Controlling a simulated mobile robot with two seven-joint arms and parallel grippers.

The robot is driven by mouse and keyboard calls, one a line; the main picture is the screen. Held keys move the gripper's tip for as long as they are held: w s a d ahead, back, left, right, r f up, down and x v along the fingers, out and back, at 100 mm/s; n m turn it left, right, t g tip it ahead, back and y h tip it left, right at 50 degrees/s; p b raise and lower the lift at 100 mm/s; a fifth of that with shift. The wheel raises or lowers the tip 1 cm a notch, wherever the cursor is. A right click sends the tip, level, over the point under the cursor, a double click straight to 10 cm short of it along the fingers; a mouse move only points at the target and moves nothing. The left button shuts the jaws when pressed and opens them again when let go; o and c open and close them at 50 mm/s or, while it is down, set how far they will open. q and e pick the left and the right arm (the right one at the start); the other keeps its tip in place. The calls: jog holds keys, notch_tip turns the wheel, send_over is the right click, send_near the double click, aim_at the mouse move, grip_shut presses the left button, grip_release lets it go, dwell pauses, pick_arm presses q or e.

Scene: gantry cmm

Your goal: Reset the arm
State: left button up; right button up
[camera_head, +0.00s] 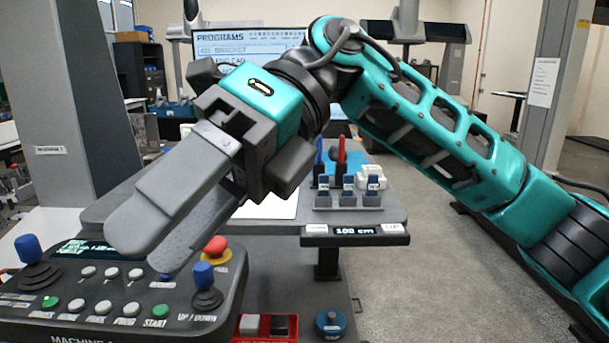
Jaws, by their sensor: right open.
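My right arm (430,130) reaches in from the right, bends at a raised elbow near the top middle and points down to the left. Its gripper (143,248) is large in the foreground, with two long grey fingers over the control panel (95,325). The fingers look close together from this angle, but the gripper is open and I see nothing held between them. I cannot tell how far the fingertips are above the panel. My left gripper is not in view.
The panel has a blue joystick (29,250), a red stop button (216,246) and a blue-topped up/down lever (204,276) near the fingers. Behind is a desk (380,222) with a monitor (250,45) and small blue-topped holders (348,190). Open floor (430,290) lies to the right.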

jog(key=w+d+f+m+y+b, duration=0.1)
jog(key=w+d+f+m+y, duration=0.1)
jog(key=w+m+y, duration=1.1)
jog(key=w+d+f+m+t+h, duration=0.2)
jog(key=d+f+m+t, duration=0.1)
jog(key=f+m+t, duration=0.45)
jog(key=w+d+f+m+t+h+b, duration=0.1)
jog(key=w+d+f+m+t, duration=0.3)
jog(key=m+t, duration=0.6)
jog(key=d+f+m+t+h, duration=0.2)
jog(key=f+m+t, duration=0.55)
jog(key=t, duration=0.25)
jog(key=s+d+f+m+h, duration=0.1)
jog(key=d+f+m+h, duration=0.35)
jog(key=f, duration=0.35)
jog(key=s+d+f+m+h, duration=0.25)
jog(key=f+m+h, duration=0.2)
jog(key=f, duration=0.35)
jog(key=s+d+f+m+g+h, duration=0.1)
jog(key=s+d+f+g, duration=0.3)
jog(key=f, duration=0.5)
jog(key=s+d+f+m+g+h+b, duration=0.1)
jog(key=s+d+f+g+h, duration=0.2)
jog(key=s+f, duration=0.6)
jog(key=shift+s+d+m+g+h, duration=0.3)
jog(key=shift+d+g+h, duration=0.1)
jog(key=shift+d, duration=0.15)
